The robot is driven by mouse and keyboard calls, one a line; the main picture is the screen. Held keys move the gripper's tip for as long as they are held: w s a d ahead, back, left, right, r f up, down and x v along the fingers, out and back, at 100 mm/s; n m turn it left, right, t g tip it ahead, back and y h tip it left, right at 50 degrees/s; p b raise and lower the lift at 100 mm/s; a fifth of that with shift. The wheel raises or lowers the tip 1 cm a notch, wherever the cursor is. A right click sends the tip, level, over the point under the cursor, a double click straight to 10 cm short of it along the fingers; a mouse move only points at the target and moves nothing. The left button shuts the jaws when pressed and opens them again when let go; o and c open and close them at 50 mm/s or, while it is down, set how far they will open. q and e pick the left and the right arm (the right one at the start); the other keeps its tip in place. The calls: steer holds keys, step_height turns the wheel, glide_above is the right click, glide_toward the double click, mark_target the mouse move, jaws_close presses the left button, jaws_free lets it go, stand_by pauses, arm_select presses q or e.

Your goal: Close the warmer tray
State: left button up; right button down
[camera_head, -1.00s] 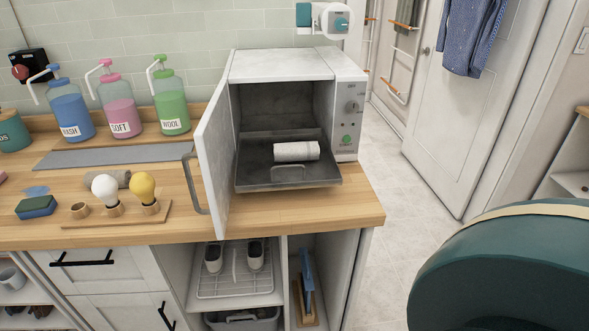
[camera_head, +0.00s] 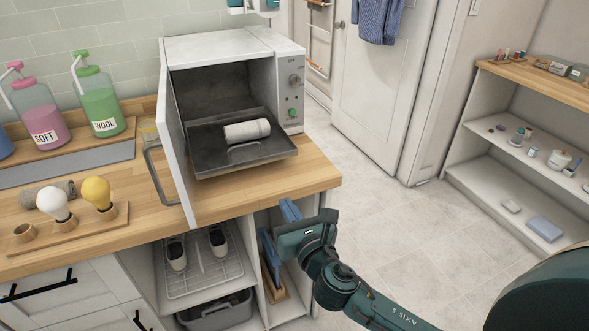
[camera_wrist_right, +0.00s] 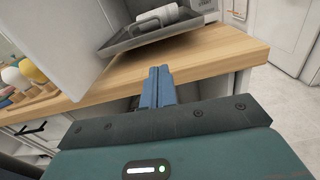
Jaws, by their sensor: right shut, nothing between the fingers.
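The white towel warmer (camera_head: 225,45) stands on the wooden counter with its door (camera_head: 172,140) swung open to the left. Its dark metal tray (camera_head: 215,165) is pulled out past the front opening, with a handle on its front edge. A rolled white towel (camera_head: 247,131) lies on the tray. The tray also shows at the top of the right wrist view (camera_wrist_right: 130,40). My right gripper (camera_head: 290,211) is shut and empty, in front of and below the counter's front edge, apart from the tray. Its blue fingers (camera_wrist_right: 158,88) are together in the wrist view. My left gripper is out of view.
The open door stands left of the tray. Soap bottles (camera_head: 100,112) and light bulbs (camera_head: 98,192) on a wooden stand (camera_head: 75,226) occupy the counter's left. An open shelf (camera_head: 205,278) holds shoes below. The floor (camera_head: 385,195) right of the counter is clear.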

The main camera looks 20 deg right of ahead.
glide_toward(264, 160)
steer(key=shift+n, duration=0.3)
steer(key=w, duration=0.6)
steer(key=shift+w+a+f, duration=0.1)
steer(key=shift+w+f, duration=0.1)
steer(key=shift+w, duration=0.2)
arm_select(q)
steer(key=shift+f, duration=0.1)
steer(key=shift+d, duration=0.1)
arm_select(e)
steer(key=shift+w, duration=0.1)
